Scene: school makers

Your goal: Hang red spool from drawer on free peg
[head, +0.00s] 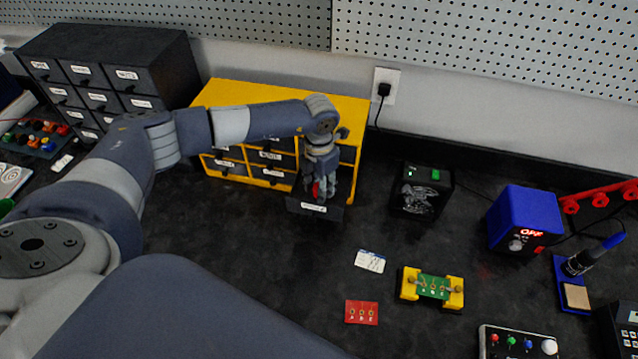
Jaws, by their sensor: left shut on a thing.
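A yellow cabinet (224,92) with dark drawers stands against the wall. One labelled lower-right drawer (314,208) is pulled out. My left gripper (321,190) points down at this open drawer and is shut on a small red thing, which looks like the red spool (317,189). The fingers hide most of the spool, and I cannot tell if it is clear of the drawer floor. No free peg can be made out. My right gripper is not in view.
A grey pegboard (500,40) spans the wall above. A black drawer cabinet (105,75) stands left. A black box (421,190), blue power unit (524,218) and red rack (600,195) stand right. A green-and-yellow board holder (432,288) lies in front. Bare bench lies before the drawer.

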